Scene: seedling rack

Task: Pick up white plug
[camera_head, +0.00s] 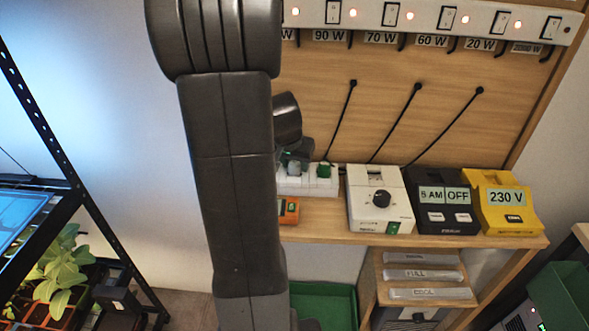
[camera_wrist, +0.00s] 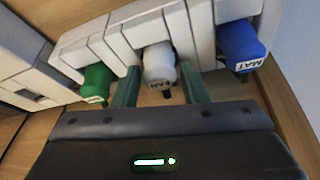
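The white plug (camera_wrist: 160,65), labelled FAN, sits upright in a white power strip (camera_wrist: 108,47). In the head view the white plug (camera_head: 295,168) shows small beside my arm. My gripper (camera_wrist: 160,82) has one green finger on each side of the white plug in the wrist view. The fingers look open, with a narrow gap to the plug on each side. A green plug (camera_wrist: 97,82) is to the left in the strip and a blue plug (camera_wrist: 241,44), labelled MAT, is to the right. My arm hides much of the strip in the head view.
On the wooden bench (camera_head: 325,232) stand a white dial box (camera_head: 376,207), a black timer (camera_head: 443,207) and a yellow 230 V box (camera_head: 505,203). An orange device (camera_head: 288,211) lies by the strip. Black cables hang on the back panel (camera_head: 330,75).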

